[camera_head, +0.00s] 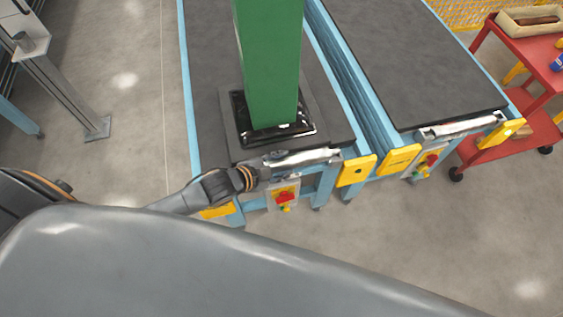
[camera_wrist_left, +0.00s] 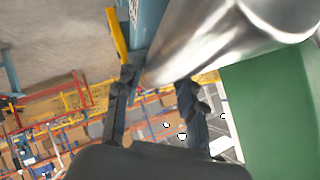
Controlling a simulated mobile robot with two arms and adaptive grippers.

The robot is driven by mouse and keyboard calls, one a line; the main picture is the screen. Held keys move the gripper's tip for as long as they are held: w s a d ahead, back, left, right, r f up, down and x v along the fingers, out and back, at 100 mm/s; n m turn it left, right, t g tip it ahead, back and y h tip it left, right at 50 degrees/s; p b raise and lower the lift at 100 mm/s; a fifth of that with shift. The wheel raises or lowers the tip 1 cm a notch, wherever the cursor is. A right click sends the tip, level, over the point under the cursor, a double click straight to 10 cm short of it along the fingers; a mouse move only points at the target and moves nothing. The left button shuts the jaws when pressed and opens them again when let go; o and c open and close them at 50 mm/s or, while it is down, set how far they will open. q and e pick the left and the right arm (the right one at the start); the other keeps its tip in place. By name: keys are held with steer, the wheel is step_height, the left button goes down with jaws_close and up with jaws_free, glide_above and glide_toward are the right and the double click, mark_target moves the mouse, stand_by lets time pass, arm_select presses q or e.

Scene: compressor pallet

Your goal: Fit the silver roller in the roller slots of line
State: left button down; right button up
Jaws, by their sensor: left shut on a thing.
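A shiny silver roller (camera_head: 302,157) lies across the front end of the left line (camera_head: 212,98), in front of its dark belt. My left gripper (camera_head: 252,177) is at the roller's left end and shut on it. In the left wrist view the silver roller (camera_wrist_left: 225,38) is large and close, and the left gripper's two fingers (camera_wrist_left: 155,95) reach up to it. The slots are too small or hidden to make out, so I cannot tell how the roller sits in them. My right gripper is not in view.
A tall green column (camera_head: 270,65) on a black base stands on the left line, close behind the roller. A second line (camera_head: 400,50) with its own silver roller (camera_head: 465,127) is to the right. A red cart (camera_head: 535,50) stands at far right. Floor in front is clear.

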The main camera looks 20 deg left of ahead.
mark_target(282, 170)
arm_select(q)
steer(key=shift+f+b, duration=1.25)
steer(key=shift+f, duration=0.6)
steer(key=c, duration=0.7)
jaws_free()
steer(key=shift+c, duration=0.2)
steer(key=shift+s+f, duration=0.1)
steer(key=v, duration=1.2)
steer(key=shift+d, duration=0.1)
